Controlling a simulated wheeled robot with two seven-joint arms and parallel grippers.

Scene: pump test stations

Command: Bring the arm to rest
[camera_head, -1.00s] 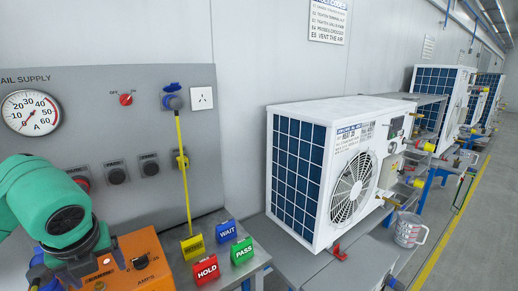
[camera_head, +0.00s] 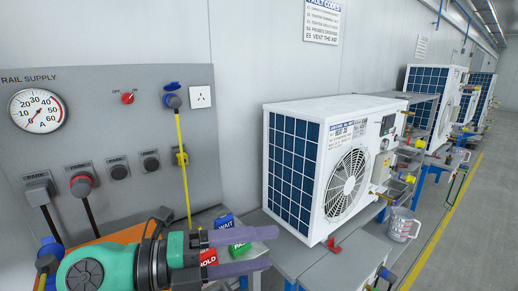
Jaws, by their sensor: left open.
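My left arm, green and black, comes in at the bottom left and lies across the lower part of the head view. My right gripper is not in view.
A blue WAIT block (camera_head: 225,222) and an orange case (camera_head: 126,235) are partly hidden. A white fan unit (camera_head: 330,165) stands right on a bench.

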